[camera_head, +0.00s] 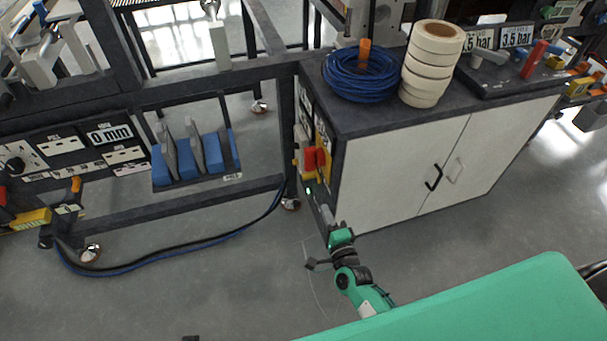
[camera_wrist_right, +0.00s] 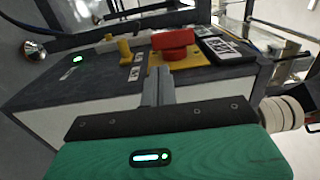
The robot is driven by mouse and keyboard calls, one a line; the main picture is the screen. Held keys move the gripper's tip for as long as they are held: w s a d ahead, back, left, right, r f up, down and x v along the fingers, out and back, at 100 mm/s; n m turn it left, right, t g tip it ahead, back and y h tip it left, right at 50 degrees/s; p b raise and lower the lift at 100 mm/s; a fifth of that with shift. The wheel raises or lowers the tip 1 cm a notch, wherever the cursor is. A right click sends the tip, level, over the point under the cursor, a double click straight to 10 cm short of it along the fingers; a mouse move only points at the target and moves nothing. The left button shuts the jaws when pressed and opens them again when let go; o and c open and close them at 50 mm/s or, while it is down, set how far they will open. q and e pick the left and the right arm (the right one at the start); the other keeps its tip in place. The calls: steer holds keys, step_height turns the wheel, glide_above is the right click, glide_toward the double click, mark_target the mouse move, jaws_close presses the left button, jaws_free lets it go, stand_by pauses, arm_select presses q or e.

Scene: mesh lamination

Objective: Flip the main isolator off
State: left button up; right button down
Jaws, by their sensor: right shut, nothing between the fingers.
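The main isolator shows as a red handle (camera_head: 310,161) on a yellow plate on the narrow end face of the cabinet. In the right wrist view the red handle (camera_wrist_right: 172,42) sits over the yellow plate (camera_wrist_right: 186,59), just beyond the fingertips. My right gripper (camera_head: 325,211) is low and in front of that face, below the handle in the head view. Its fingers (camera_wrist_right: 157,72) are together and hold nothing. They appear apart from the handle, though the exact gap is hard to tell. My left gripper is not in view.
The white-doored cabinet (camera_head: 400,180) carries a blue hose coil (camera_head: 361,76) and stacked tape rolls (camera_head: 433,62). A dark machine frame (camera_head: 200,203) stands left. Cables cross the floor.

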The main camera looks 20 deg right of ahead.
glide_toward(308, 169)
steer(key=w, duration=0.5)
steer(key=shift+w+a+r, duration=0.1)
steer(key=shift+r, duration=0.05)
steer(key=shift+w, duration=0.85)
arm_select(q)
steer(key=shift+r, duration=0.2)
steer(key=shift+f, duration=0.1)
arm_select(e)
steer(key=shift+b, duration=0.35)
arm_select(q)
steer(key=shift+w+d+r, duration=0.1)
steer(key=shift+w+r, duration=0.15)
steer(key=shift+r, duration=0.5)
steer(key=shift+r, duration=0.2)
